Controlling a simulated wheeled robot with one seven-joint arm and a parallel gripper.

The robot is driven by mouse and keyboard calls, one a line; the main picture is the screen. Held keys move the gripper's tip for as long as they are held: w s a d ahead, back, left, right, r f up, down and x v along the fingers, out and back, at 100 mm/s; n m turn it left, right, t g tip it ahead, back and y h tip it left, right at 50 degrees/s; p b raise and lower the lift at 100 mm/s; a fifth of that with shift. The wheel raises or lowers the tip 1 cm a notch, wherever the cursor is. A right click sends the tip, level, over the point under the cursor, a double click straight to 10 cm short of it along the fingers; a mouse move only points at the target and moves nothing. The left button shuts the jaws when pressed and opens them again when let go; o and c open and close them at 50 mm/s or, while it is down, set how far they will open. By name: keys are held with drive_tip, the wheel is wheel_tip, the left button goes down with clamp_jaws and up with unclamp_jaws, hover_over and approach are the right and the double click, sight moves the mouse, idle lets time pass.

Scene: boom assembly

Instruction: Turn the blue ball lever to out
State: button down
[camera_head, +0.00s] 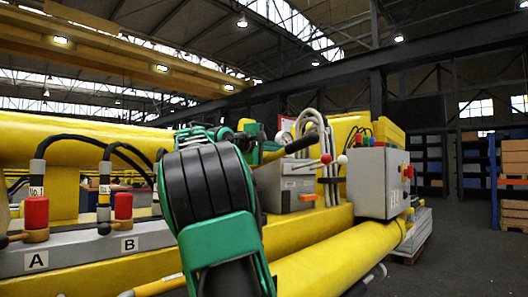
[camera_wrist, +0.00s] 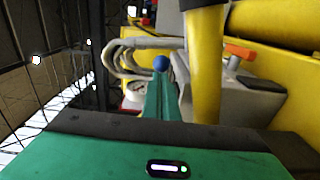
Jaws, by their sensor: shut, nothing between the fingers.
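The blue ball (camera_wrist: 161,63) shows in the wrist view, just beyond the tips of my gripper (camera_wrist: 162,82). The green fingers are closed together and point at the ball, with nothing between them. I cannot tell whether the tips touch it. The lever's rod is hidden behind the fingers. In the head view I cannot make out the blue ball; my black and green arm covers part of the valve area. A red ball lever (camera_head: 326,158) and a white ball (camera_head: 342,159) show there beside the grey valve block (camera_head: 287,185).
A grey control box (camera_head: 378,183) stands right of the levers. Curved hoses (camera_wrist: 120,55) and a yellow bar (camera_wrist: 205,65) lie close to my fingers. Red-capped valves A and B (camera_head: 123,206) are at left. Yellow beams (camera_head: 330,262) run below; open floor lies right.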

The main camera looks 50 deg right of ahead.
idle(0.3)
drive_tip(key=shift+s+d, duration=0.5)
drive_tip(key=shift+s, duration=0.05)
